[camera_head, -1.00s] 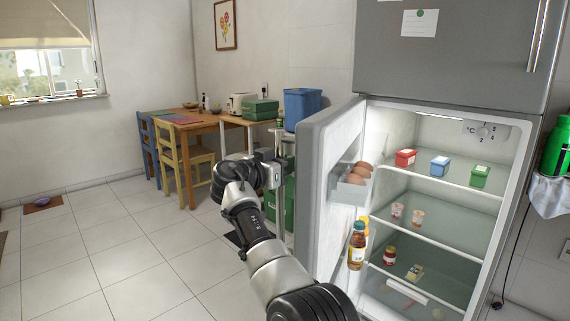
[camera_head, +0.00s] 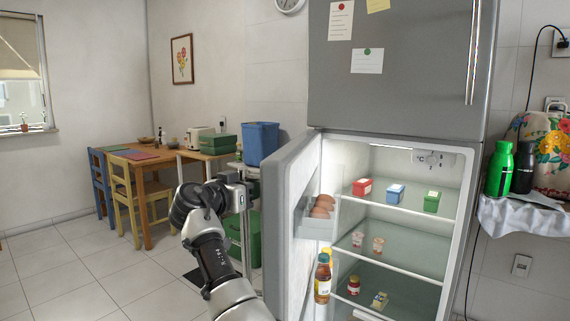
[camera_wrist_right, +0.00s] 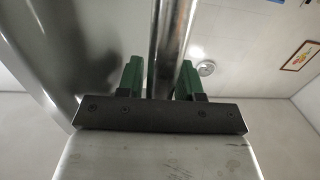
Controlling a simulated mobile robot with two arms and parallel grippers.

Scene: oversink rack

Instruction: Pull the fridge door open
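The lower fridge door (camera_head: 285,215) stands wide open, swung toward the left, with its inner side and shelves showing in the head view. My right gripper (camera_head: 236,190) is at the outer side of this door, on its left. In the right wrist view, the metal door handle (camera_wrist_right: 170,45) runs between the two green fingers of my right gripper (camera_wrist_right: 158,78), which are close on either side of it. The fridge interior (camera_head: 400,240) is lit and exposed. My left gripper is in neither view.
Eggs (camera_head: 322,206) and a bottle (camera_head: 322,278) sit in the door shelves. A wooden table (camera_head: 160,160) with chairs and a blue bin (camera_head: 262,143) stand behind and left of the door. Open tiled floor (camera_head: 75,280) lies to the left. A counter with bottles (camera_head: 500,170) is at the right.

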